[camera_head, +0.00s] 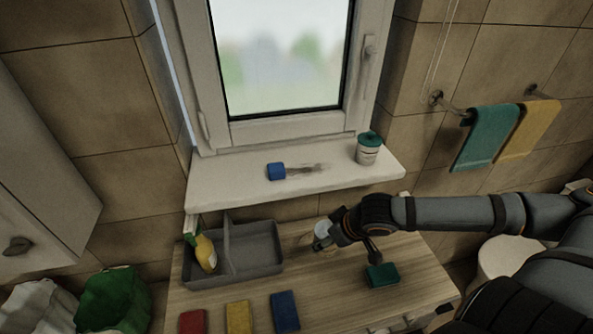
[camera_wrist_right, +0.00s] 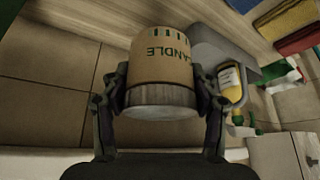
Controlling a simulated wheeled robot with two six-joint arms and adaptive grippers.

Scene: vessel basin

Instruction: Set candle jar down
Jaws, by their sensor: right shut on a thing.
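In the head view, the jar (camera_head: 322,227) shows as a small pale shape at the tip of my right gripper (camera_head: 324,240), over the back part of the wooden counter (camera_head: 335,285). I cannot tell whether its base touches the counter. My left gripper is not in view.
A grey two-part bin (camera_head: 256,262) with a yellow bottle (camera_head: 205,252) stands left of the jar. A green sponge (camera_head: 382,275) lies to the right. Red, yellow and blue cloths (camera_head: 285,311) lie in front. The windowsill (camera_head: 230,190) holds a brush (camera_head: 277,171) and a lidded cup (camera_head: 368,152).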

